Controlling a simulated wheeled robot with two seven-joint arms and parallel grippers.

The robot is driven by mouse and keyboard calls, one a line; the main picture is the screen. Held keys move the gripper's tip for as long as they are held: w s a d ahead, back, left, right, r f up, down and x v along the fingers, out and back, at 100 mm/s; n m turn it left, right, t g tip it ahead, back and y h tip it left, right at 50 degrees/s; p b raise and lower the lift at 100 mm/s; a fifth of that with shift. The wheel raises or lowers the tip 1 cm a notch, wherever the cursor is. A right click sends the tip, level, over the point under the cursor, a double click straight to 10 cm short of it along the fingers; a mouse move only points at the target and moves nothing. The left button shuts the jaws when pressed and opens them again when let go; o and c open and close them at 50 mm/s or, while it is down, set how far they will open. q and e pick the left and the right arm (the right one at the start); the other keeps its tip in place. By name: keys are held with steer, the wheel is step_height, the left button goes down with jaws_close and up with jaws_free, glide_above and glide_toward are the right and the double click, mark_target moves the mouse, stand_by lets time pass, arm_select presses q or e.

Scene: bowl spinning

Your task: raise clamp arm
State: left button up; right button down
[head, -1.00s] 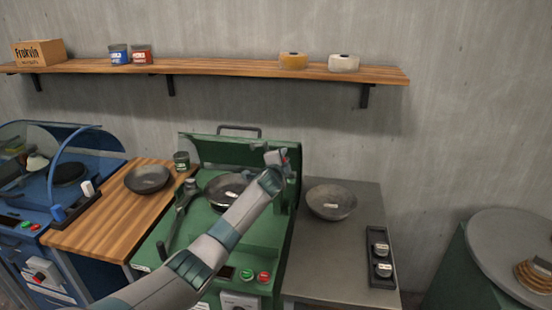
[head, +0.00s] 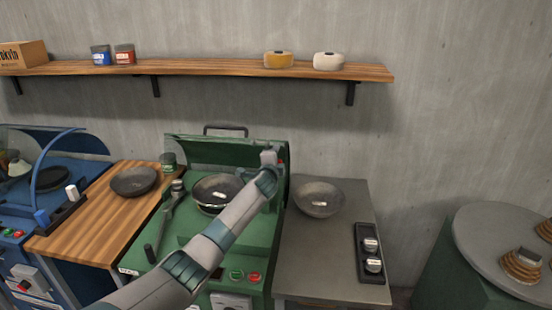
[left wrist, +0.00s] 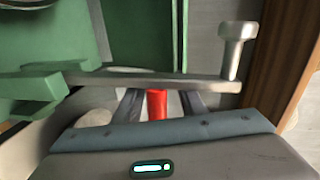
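In the left wrist view a grey bar (left wrist: 160,80), which looks like the clamp arm, runs level across the picture. It meets a green bracket (left wrist: 35,90) at the left and a grey knobbed post (left wrist: 236,45) at the right. A red grip (left wrist: 157,105) shows below the bar, between the fingers of my left gripper (left wrist: 160,100). Gaps show beside the grip, so the fingers look open around it; the bar hides their tips. In the head view my left gripper (head: 270,158) is at the back right of the green machine (head: 245,228). My right gripper is not in view.
A pan (head: 212,190) sits on the green machine, with a dark lever (head: 165,222) at its left. Beside it are a wooden counter (head: 95,225) with a dark bowl (head: 134,181), and a grey counter (head: 320,260) with a grey bowl (head: 318,198).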

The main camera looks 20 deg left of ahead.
arm_select(q)
steer(key=shift+s, duration=0.25)
steer(key=b+v, duration=0.3)
steer(key=v, duration=1.4)
stand_by(0.6)
steer(key=shift+f, duration=0.1)
